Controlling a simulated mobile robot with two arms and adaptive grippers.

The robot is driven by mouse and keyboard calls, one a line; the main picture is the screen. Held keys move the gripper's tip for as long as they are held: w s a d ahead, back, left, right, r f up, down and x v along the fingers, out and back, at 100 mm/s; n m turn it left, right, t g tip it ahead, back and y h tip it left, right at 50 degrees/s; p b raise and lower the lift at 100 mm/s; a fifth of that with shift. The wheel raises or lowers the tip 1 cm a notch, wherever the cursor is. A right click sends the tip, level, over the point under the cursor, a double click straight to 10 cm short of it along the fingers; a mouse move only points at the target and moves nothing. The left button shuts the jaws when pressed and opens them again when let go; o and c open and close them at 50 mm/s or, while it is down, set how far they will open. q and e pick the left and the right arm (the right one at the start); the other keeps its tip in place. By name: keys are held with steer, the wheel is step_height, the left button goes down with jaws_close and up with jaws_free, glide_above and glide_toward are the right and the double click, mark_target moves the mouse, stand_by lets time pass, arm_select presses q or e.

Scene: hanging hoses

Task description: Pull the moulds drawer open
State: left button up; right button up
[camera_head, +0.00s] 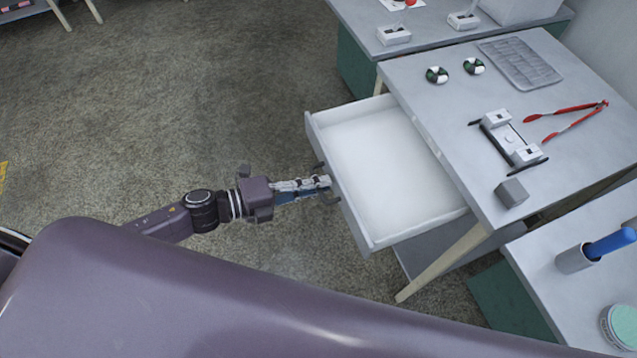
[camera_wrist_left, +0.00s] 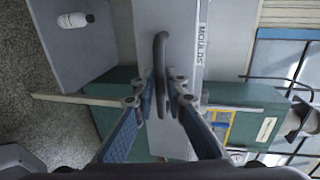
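The moulds drawer (camera_head: 385,170) is pulled out from under the grey table, and its white inside looks empty. Its label, MOULDS (camera_wrist_left: 201,45), reads on the drawer front in the left wrist view. The dark bar handle (camera_wrist_left: 161,62) stands out from that front. My left gripper (camera_head: 325,183) is at the handle, with one blue-padded finger on each side of it. My right gripper is in neither view.
On the grey table (camera_head: 440,85) lie a grey mould tray (camera_head: 520,63), red-handled tongs (camera_head: 567,121), a clamp-like fixture (camera_head: 512,138) and a small grey block (camera_head: 511,193). Another table with a blue-handled tool (camera_head: 610,243) stands at right. The floor left of the drawer is clear.

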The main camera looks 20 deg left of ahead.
arm_select(q)
steer(key=v, duration=1.2)
stand_by(0.6)
steer(key=w+a+f+n+t+y, duration=0.1)
steer(key=a+f+n+y, duration=0.4)
steer(key=f, duration=0.5)
steer(key=w+a+f+n+t+y, duration=0.1)
steer(key=a+f+n+y, duration=0.2)
steer(key=a+f+n, duration=0.5)
steer(key=s+a+f+n+g+y, duration=0.25)
steer(key=s+f+n, duration=0.2)
steer(key=f, duration=0.75)
steer(key=s+d+f+n+g+y, duration=0.1)
steer(key=s+d+f+n+g, duration=0.15)
steer(key=s+f, duration=0.4)
steer(key=s+d+f+n+g+y, duration=0.1)
steer(key=s+d+f+n+y, duration=0.15)
steer(key=s+f, duration=0.45)
steer(key=s+d+f+n+g, duration=0.2)
steer(key=s+d, duration=0.2)
steer(key=s, duration=0.3)
steer(key=s+d+f+n+g+h, duration=0.1)
steer(key=s+d+f+n+g, duration=0.1)
steer(key=s, duration=0.4)
steer(key=shift+s+d+f, duration=0.2)
steer(key=shift+s+d, duration=0.2)
steer(key=shift+d, duration=0.5)
